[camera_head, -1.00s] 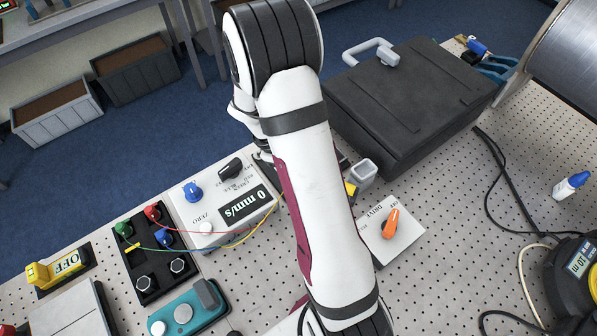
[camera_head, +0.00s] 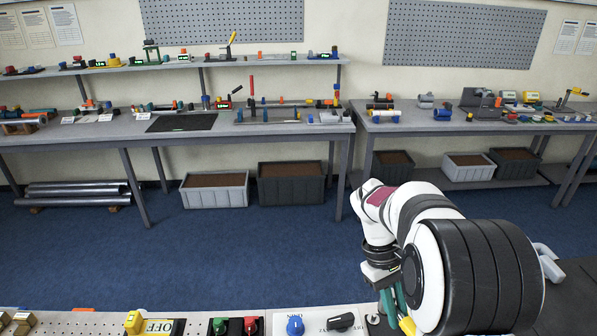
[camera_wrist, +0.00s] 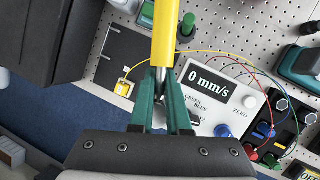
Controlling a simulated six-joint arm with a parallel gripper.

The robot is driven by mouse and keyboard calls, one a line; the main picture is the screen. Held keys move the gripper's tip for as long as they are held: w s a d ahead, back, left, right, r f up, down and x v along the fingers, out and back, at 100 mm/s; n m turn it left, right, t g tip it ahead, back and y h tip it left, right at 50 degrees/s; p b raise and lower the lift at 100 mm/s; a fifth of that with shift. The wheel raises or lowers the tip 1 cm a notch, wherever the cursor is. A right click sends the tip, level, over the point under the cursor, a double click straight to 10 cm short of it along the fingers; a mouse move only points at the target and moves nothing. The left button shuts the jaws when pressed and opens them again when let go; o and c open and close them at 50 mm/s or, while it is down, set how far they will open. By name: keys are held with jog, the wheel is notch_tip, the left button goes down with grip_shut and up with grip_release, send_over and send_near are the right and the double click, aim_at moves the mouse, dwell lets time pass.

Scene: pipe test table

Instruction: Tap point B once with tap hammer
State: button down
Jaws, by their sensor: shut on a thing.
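My gripper (camera_wrist: 161,105) has green fingers and is shut on the yellow handle of the tap hammer (camera_wrist: 164,38) in the wrist view. The handle runs up out of the top of that view, so the hammer's head is hidden. In the head view my gripper (camera_head: 393,300) is low at the right of centre, partly covered by my arm, with a bit of the yellow handle (camera_head: 407,325) at the bottom edge. No mark that I can read as point B shows in either view.
A white meter box (camera_wrist: 222,105) reading 0 mm/s lies near the gripper, with wires to a black terminal block (camera_wrist: 283,125). A small yellow wired block (camera_wrist: 124,88) sits on a dark plate (camera_wrist: 105,60). A black case (camera_wrist: 45,40) stands at the left.

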jog(key=a+r+m+y, duration=0.1)
jog(key=a+r+m, duration=0.2)
jog(key=a+r, duration=0.8)
jog(key=s+d+f, duration=0.2)
jog(key=d+f, duration=0.5)
jog(key=f, duration=0.1)
jog(key=s+d+f, duration=0.1)
jog(key=d+f, duration=0.6)
jog(key=f, duration=0.1)
jog(key=shift+s+d+f+g, duration=0.15)
jog(key=shift+s+f+g, duration=0.05)
jog(key=shift+s+g, duration=0.15)
jog(key=shift+f, duration=3.25)
jog(key=shift+f, duration=1.7)
notch_tip(320, 180, up, 6)
